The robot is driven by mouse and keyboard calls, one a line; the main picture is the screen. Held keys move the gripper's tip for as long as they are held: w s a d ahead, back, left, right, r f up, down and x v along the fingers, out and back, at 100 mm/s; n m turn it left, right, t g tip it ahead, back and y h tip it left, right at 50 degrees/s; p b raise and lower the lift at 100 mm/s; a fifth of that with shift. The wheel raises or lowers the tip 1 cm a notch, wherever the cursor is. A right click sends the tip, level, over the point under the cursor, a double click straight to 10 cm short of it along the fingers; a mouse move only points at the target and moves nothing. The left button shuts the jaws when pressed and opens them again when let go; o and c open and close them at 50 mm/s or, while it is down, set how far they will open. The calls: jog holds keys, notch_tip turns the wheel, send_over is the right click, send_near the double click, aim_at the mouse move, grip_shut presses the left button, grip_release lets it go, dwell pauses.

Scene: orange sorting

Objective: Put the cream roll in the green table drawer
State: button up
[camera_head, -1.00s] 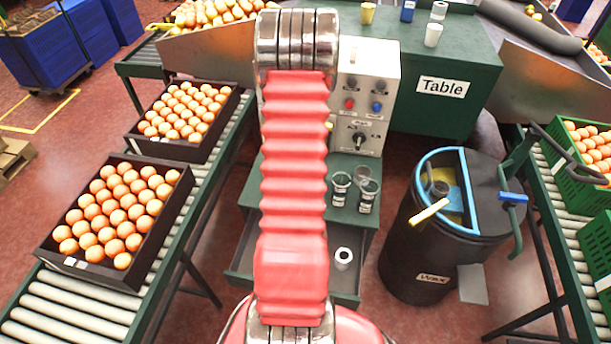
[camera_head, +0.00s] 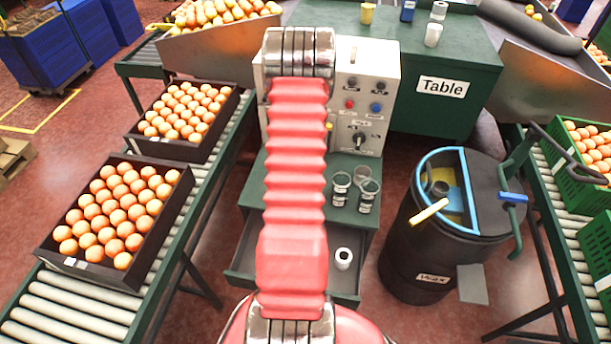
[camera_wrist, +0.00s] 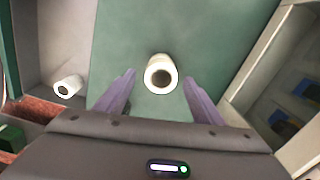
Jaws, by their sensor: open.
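The cream roll (camera_wrist: 161,60) stands on the green tabletop in the wrist view, its hollow end facing the camera. My gripper (camera_wrist: 159,77) is open, with one purple finger on each side of the roll; I cannot tell whether they touch it. In the head view my red arm covers the gripper and this roll. The green table drawer (camera_head: 240,262) is pulled open below the small green table. A white roll (camera_head: 343,258) is inside it and also shows at the left of the wrist view (camera_wrist: 67,86).
Glass jars (camera_head: 340,188) stand on the small green table before a control box (camera_head: 365,95). A black wax barrel (camera_head: 420,255) stands to the right. Crates of oranges (camera_head: 112,220) rest on the roller conveyor at left. A large green table (camera_head: 440,110) is behind.

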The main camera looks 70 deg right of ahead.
jog(key=shift+f, duration=0.3)
jog(key=shift+w+f, duration=0.2)
jog(key=shift+f, duration=2.3)
jog(key=shift+c, duration=0.2)
jog(key=c, duration=1.2)
jog(key=shift+r, duration=0.1)
notch_tip(320, 180, up, 10)
jog(key=shift+f, duration=0.1)
